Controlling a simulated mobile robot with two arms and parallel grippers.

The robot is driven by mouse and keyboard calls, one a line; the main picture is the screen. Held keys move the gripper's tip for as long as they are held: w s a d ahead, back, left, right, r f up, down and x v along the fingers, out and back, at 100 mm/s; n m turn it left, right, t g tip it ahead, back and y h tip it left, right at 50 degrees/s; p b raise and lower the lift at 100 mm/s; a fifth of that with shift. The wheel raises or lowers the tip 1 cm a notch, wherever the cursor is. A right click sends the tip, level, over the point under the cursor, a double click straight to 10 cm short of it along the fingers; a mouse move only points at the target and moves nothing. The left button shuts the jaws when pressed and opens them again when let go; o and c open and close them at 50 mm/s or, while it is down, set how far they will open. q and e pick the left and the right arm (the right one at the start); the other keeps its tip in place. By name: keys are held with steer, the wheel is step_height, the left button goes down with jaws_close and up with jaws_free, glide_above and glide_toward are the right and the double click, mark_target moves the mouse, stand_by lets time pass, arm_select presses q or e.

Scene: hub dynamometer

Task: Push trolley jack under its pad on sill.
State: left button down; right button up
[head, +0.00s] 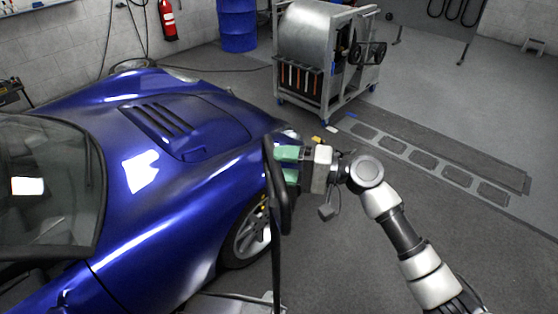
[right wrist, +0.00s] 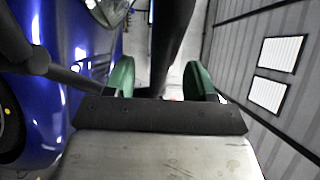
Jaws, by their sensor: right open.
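The blue car (head: 140,190) fills the left of the head view. A black upright handle (head: 276,245) with a looped grip stands beside its front wheel, and appears to belong to the trolley jack. A grey metal part (head: 225,304) at the bottom edge may be the jack's body. My right gripper (head: 288,164) has green fingers and is open at the handle's upper part. In the right wrist view a dark bar (right wrist: 172,40) shows between the open fingers; I cannot tell whether they touch it. The jack's pad and the sill point are not visible. My left gripper is not in view.
A metal wheeled cabinet (head: 311,50) stands at the back, with a blue drum (head: 237,25) to its left. A floor plate with rectangular panels (head: 425,160) lies to the right. The grey floor right of the car's front is mostly clear.

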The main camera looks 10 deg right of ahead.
steer(key=shift+x, duration=1.15)
jaws_close()
stand_by(0.6)
